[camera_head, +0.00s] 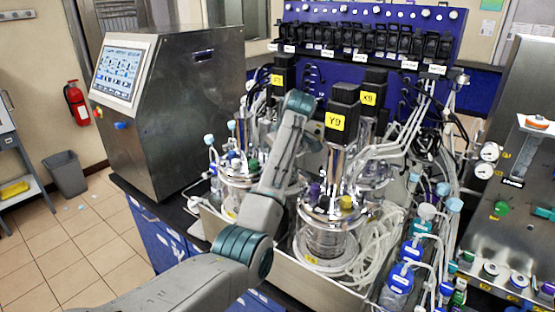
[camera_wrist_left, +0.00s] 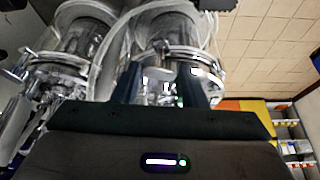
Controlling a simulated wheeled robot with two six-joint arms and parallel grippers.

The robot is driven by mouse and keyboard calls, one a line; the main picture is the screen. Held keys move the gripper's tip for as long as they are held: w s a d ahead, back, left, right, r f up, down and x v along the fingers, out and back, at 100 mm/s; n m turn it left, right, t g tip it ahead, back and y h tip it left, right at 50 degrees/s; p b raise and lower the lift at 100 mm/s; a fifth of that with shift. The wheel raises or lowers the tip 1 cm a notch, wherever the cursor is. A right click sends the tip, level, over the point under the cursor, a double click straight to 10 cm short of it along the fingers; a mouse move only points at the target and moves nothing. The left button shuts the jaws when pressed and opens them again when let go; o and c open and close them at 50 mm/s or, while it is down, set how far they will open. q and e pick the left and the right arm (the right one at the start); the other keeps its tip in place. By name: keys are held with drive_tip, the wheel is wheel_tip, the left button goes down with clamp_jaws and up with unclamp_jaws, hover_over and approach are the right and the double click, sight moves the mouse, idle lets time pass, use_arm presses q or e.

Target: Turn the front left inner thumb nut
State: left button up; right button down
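Two steel and glass bioreactor vessels stand on the bench in the head view, the left one (camera_head: 237,178) partly covered by my left arm and the right one (camera_head: 326,240) in front, with a motor labelled Y9 above it. Thumb nuts on their lids are too small to tell apart. In the wrist view, both vessels, one at left (camera_wrist_left: 84,38) and one near the middle (camera_wrist_left: 170,28), show beyond my left gripper (camera_wrist_left: 160,82). Its two dark fingers are apart with the middle vessel's clamped rim behind the gap. I cannot tell whether they touch it. My right gripper is out of view.
A steel control cabinet (camera_head: 175,105) with a screen stands at left. Pale tubing (camera_head: 378,240) loops beside the right vessel, and blue-capped bottles (camera_head: 401,278) stand at right. A sloped steel panel (camera_head: 515,170) bounds the right side. Tiled floor (camera_head: 85,250) is open at left.

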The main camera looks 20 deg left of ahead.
use_arm(q)
drive_tip(key=shift+o, duration=1.4)
